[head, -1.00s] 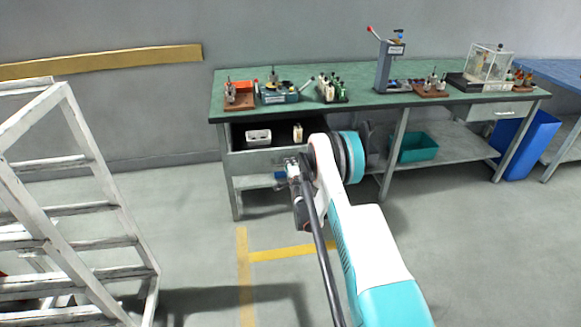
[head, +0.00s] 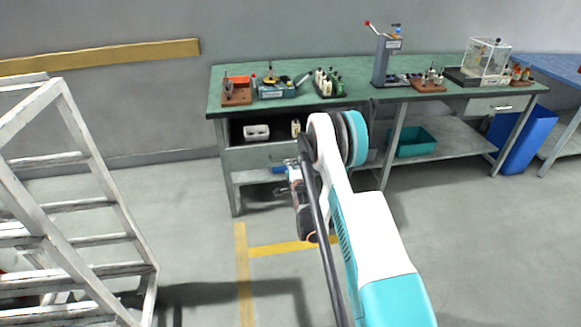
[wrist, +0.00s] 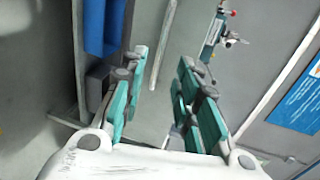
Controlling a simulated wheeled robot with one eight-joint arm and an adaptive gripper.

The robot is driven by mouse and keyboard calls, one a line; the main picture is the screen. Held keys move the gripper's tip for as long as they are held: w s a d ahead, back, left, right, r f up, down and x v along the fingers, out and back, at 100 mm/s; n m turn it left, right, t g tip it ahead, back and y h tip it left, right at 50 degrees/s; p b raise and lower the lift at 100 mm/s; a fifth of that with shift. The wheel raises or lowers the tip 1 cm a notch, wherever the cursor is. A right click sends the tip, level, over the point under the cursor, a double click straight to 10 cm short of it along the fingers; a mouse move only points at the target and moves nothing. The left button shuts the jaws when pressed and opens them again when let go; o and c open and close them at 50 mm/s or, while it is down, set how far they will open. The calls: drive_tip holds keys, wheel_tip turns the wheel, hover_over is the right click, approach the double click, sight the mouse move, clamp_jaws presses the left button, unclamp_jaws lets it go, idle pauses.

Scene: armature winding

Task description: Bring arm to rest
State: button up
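My arm stands in front of the green workbench (head: 350,83) in the head view. Its white and teal links rise from the bottom right to a round joint at the bench's front. My gripper end hangs below that joint, small and partly hidden by my own links. In the wrist view my gripper (wrist: 163,62) has its two teal fingers spread apart, with nothing held between them.
The bench top holds an orange tray (head: 237,92), a press (head: 388,62) and a clear case (head: 487,63). A teal bin (head: 413,142) sits on the lower shelf. A white stepladder (head: 75,200) stands at left. Floor between ladder and bench is open.

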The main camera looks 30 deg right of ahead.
idle(0.4)
drive_tip(key=s+a+r+n+g+y, duration=0.1)
drive_tip(key=a+r+n, duration=0.2)
drive_tip(key=r, duration=0.5)
drive_tip(key=a+r+n+g, duration=0.1)
drive_tip(key=a+r+n, duration=0.15)
drive_tip(key=r, duration=0.55)
drive_tip(key=s+a+r+n+g+y, duration=0.1)
drive_tip(key=s+a+r+n+y, duration=0.1)
drive_tip(key=s+a+r+n, duration=0.55)
drive_tip(key=s+a+r+n+g, duration=0.1)
drive_tip(key=s+a+r, duration=0.35)
drive_tip(key=s, duration=0.55)
drive_tip(key=s+a+r+n+g, duration=0.25)
drive_tip(key=s+r, duration=0.35)
drive_tip(key=s, duration=0.4)
drive_tip(key=s+a+f+n, duration=0.1)
drive_tip(key=s+a+n, duration=0.1)
drive_tip(key=s, duration=0.7)
drive_tip(key=s+a+f+n+g+y, duration=0.1)
drive_tip(key=s+a+f+n, duration=0.1)
drive_tip(key=s, duration=0.7)
drive_tip(key=shift+f+n, duration=0.3)
drive_tip(key=shift+n, duration=0.05)
